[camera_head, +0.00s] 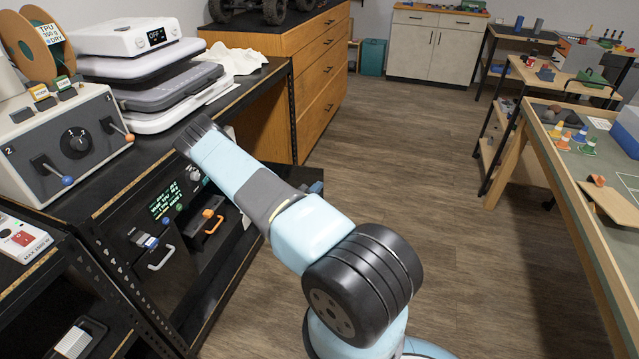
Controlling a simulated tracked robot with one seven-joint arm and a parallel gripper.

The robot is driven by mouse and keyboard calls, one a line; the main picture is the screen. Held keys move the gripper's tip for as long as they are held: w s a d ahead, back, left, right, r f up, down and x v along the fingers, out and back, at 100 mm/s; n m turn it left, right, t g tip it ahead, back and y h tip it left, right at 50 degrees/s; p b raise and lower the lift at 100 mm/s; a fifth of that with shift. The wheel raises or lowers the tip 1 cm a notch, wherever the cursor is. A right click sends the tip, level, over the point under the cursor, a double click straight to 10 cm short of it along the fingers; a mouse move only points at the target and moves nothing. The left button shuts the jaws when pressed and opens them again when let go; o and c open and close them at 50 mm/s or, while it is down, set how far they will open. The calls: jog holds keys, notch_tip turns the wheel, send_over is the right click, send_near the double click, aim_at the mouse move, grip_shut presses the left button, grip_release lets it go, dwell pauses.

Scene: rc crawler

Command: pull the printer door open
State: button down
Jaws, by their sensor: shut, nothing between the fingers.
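A black machine front with a green-lit display (164,203) sits on the lower shelf at left; I take it to be the printer. A pale bar handle (161,258) shows below the display on a dark panel. An orange handle-like part (213,223) is to its right, by a dark recess. I cannot tell which panel is the printer door or whether it stands open. My light blue arm crosses in front of the unit's right side and hides part of it. My gripper does not show.
A grey control box (40,150) with levers and stacked grey cases (160,95) stand on the black shelf unit above. A wooden drawer cabinet (310,75) is behind it. A work table (560,180) stands at right. The wooden floor between is clear.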

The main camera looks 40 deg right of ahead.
jog(key=s+a, duration=0.5)
jog(key=a, duration=0.1)
jog(key=shift+s, duration=0.35)
jog(key=shift+a+r, duration=0.1)
jog(key=s+a+r+m+g+y, duration=0.25)
jog(key=r+m, duration=0.25)
jog(key=r, duration=0.6)
jog(key=s+a+r+m+g+y, duration=0.15)
jog(key=r+m+g, duration=0.35)
jog(key=r, duration=0.5)
jog(key=s+a+r+m+g+y, duration=0.1)
jog(key=s+a+r+m+g, duration=0.15)
jog(key=r+m, duration=0.6)
jog(key=s+a+r+m+t+y, duration=0.2)
jog(key=s+a+r+t+y, duration=0.2)
jog(key=s+a+r, duration=0.6)
jog(key=s+a+r+m+t+y, duration=0.2)
jog(key=s+a+r+t+y, duration=0.2)
jog(key=r, duration=1.3)
jog(key=s+a+y, duration=0.3)
jog(key=s+a, duration=0.3)
jog(key=s, duration=0.2)
jog(key=shift+s+a+t+y, duration=0.15)
jog(key=shift+s+t+y, duration=0.15)
jog(key=shift+s+t, duration=0.1)
jog(key=shift+w, duration=0.1)
